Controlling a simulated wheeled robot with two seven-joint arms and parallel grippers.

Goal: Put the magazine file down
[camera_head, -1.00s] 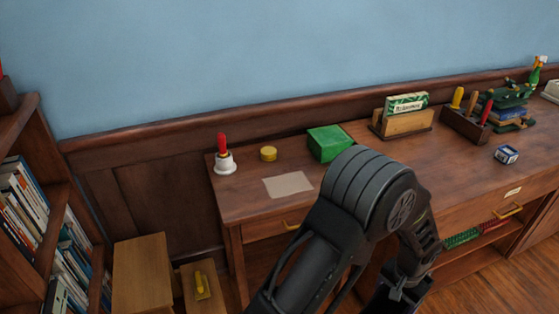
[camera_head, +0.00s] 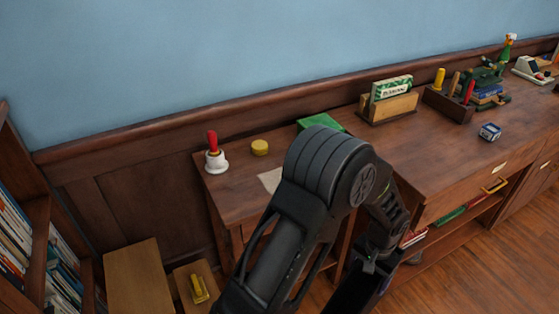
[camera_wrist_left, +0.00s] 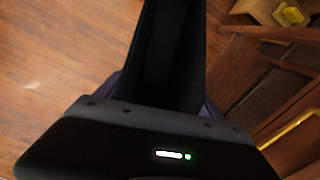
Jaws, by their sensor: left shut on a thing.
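My left gripper (camera_head: 368,268) hangs in front of the desk at the bottom of the head view, its fingers mostly hidden by the arm. It is shut on the magazine file, whose dark purple edge (camera_wrist_left: 213,117) shows beside the black gripper body in the left wrist view. Most of the file is hidden, and its tilt cannot be told. It is over the wooden floor, apart from the desk top. My right gripper is not in view.
A bookcase (camera_head: 38,225) stands left. The desk's middle is largely clear.

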